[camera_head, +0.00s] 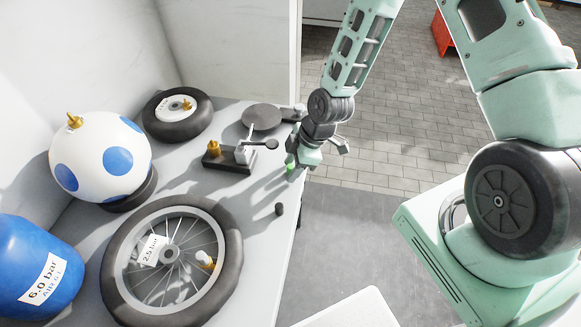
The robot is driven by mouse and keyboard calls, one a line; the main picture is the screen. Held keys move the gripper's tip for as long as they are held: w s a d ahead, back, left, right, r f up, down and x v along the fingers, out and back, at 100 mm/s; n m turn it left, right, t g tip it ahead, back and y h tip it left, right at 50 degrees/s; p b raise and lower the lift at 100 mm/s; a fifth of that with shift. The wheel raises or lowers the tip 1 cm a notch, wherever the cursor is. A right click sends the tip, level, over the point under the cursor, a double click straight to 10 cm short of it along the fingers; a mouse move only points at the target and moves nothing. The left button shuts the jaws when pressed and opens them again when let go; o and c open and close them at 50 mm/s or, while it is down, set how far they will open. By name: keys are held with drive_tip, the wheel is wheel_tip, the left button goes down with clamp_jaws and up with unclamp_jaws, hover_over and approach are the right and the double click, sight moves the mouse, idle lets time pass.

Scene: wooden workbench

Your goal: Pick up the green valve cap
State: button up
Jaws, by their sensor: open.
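The green valve cap (290,167) is a small bright green piece near the right edge of the grey bench top. My gripper (315,161) is right beside it, over the bench edge, with its fingers spread open. The left finger is close to the cap in the picture and partly overlaps it. I cannot tell whether they touch or whether the cap lies between the fingers.
A small dark cap (279,209) stands nearer on the bench. A dark block with brass and grey fittings (227,165) and a round dark disc (261,118) are left of my gripper. A spoked wheel (228,231), a spotted ball (90,150), a small tyre (173,131) and a blue tank (35,250) fill the left.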

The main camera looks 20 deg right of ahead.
clamp_jaws()
idle(0.3)
